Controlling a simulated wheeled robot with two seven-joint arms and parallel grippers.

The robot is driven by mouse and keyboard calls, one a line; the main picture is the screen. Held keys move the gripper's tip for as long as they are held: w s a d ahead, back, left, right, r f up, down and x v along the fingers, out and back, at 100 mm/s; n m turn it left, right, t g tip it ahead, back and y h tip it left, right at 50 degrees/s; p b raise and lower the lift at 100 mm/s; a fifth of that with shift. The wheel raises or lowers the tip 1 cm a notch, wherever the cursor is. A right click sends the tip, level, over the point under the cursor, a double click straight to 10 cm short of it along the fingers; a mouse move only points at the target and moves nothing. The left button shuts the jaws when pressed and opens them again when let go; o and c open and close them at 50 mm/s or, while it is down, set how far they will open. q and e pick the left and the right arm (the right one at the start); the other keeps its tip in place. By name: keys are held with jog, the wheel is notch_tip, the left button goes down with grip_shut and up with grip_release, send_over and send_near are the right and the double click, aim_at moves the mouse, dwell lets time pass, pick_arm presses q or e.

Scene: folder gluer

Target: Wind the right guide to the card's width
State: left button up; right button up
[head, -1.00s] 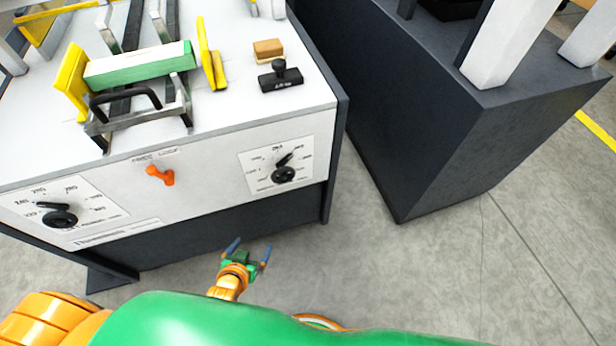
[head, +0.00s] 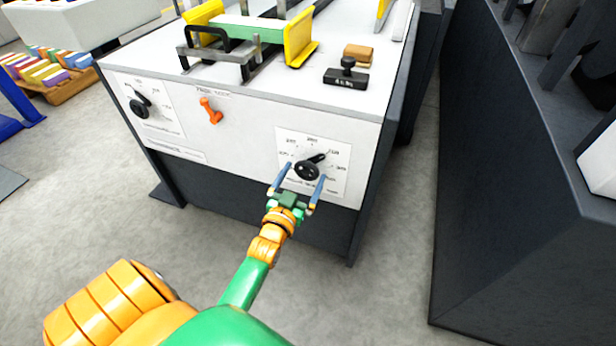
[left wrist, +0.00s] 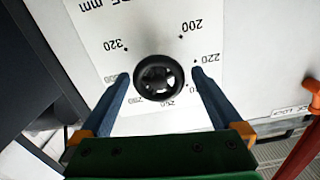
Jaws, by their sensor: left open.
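The right black knob (head: 307,170) sits on a white dial plate (head: 340,150) with printed numbers, on the machine's front panel. Its pointer aims up and to the right in the head view. My left gripper (head: 298,184) is open, its blue fingers on either side of the knob as seen from the head. In the left wrist view the knob (left wrist: 159,80) lies between the two fingertips, with a gap on each side. The yellow guides (head: 299,40) stand on the machine top, with a green-and-white card stack (head: 245,28) between them. My right gripper is not in view.
An orange lock lever (head: 210,111) and a left dial knob (head: 140,108) are on the same panel. A black stamp-like block (head: 346,75) and a tan block (head: 358,54) lie on the top. A dark machine body (head: 520,200) stands at right, with open floor between.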

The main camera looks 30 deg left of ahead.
pick_arm(q)
jog(key=shift+x, duration=0.9)
jog(key=shift+d, duration=0.1)
jog(key=c, duration=1.2)
jog(key=shift+o, duration=0.2)
jog(key=n+p, duration=0.1)
jog(key=n, duration=0.3)
jog(key=n+p, duration=0.1)
jog(key=n, duration=0.3)
jog(key=shift+d, duration=0.1)
jog(key=n, duration=0.5)
jog(key=shift+d, duration=0.1)
jog(key=n, duration=0.4)
jog(key=shift+n, duration=0.3)
